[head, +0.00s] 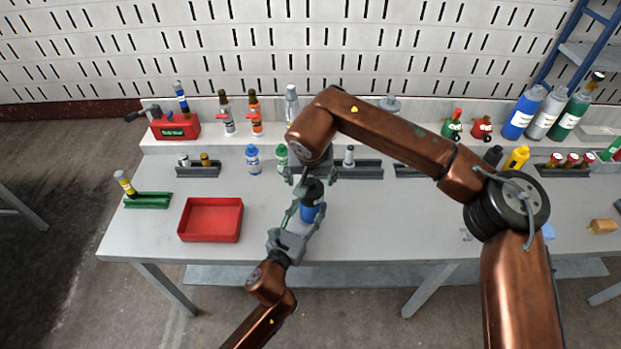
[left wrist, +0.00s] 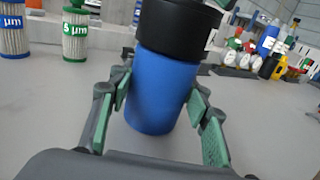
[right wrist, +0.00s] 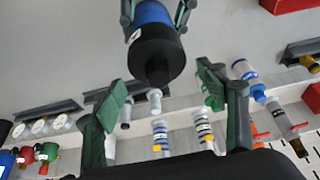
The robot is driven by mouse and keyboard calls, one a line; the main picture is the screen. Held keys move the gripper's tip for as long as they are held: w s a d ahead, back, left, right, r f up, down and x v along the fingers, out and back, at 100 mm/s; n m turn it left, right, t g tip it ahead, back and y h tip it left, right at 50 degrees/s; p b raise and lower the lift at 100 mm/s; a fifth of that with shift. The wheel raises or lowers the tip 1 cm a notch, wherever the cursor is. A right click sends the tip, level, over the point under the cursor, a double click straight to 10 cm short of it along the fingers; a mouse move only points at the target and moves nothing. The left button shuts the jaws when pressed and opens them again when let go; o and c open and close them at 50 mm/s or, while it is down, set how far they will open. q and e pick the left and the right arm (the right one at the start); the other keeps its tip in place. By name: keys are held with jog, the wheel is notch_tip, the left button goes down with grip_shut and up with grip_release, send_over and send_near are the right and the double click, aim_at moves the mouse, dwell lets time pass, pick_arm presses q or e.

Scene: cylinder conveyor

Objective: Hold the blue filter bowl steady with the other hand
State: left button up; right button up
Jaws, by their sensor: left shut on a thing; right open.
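The blue filter bowl (head: 309,214) has a black top (head: 312,189) and is upright near the front middle of the table. My left gripper (left wrist: 155,100) is shut on the blue bowl, with its green pads on either side. The bowl also shows in the right wrist view (right wrist: 152,13), with the black top (right wrist: 155,55) facing that camera. I cannot tell whether the bowl's base touches the table. My right gripper (right wrist: 165,85) is open and empty, above and just behind the black top in the head view; its fingers are apart from it.
A red tray (head: 211,236) lies left on the table, with a green holder (head: 148,201) beside it. Blue (head: 253,158) and green (head: 281,155) filter cartridges stand behind the bowl. Table space right of the bowl is clear.

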jog(key=shift+m, duration=0.3)
jog(key=shift+f, duration=0.1)
jog(key=shift+f, duration=1.2)
jog(key=shift+c, duration=0.3)
jog(key=c, duration=1.3)
jog(key=o, duration=1.5)
jog(key=shift+r, duration=0.1)
